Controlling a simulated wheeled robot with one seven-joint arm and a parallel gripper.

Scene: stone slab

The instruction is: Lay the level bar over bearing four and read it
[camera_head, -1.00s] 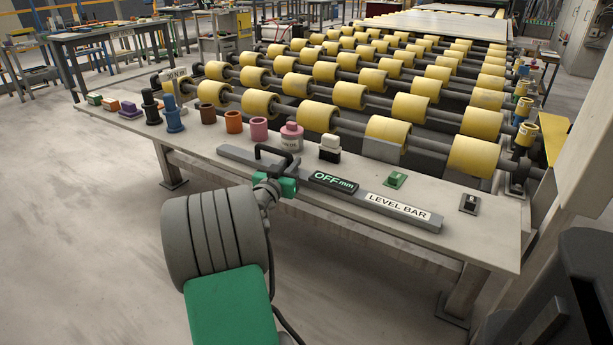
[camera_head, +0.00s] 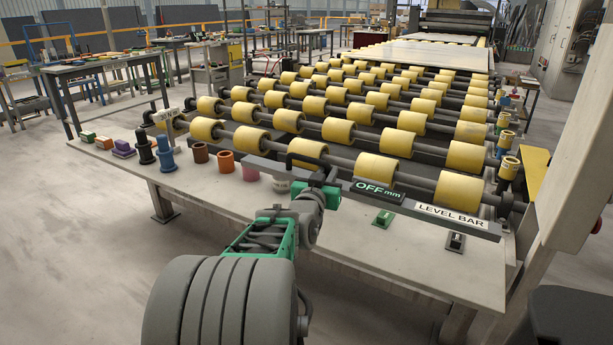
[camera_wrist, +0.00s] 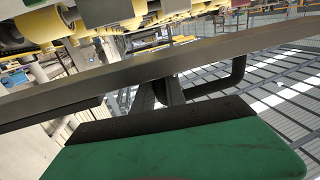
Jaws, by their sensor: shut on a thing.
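The level bar (camera_head: 408,203) is a long grey bar with a black handle and a white LEVEL BAR label. Its display (camera_head: 377,190) reads "OFF mm". My gripper (camera_head: 318,172) is shut on the bar's handle, left of the display. The bar is held up above the bench, in front of the roller rows. In the wrist view the bar (camera_wrist: 150,70) crosses slantwise, with the handle (camera_wrist: 238,72) beyond it. Bearing blocks (camera_head: 508,170) show at the right ends of the roller shafts; I cannot tell which is bearing four.
The pale bench (camera_head: 350,245) holds a green switch (camera_head: 383,218) and a black switch (camera_head: 456,242). Yellow rollers (camera_head: 382,168) lie behind.

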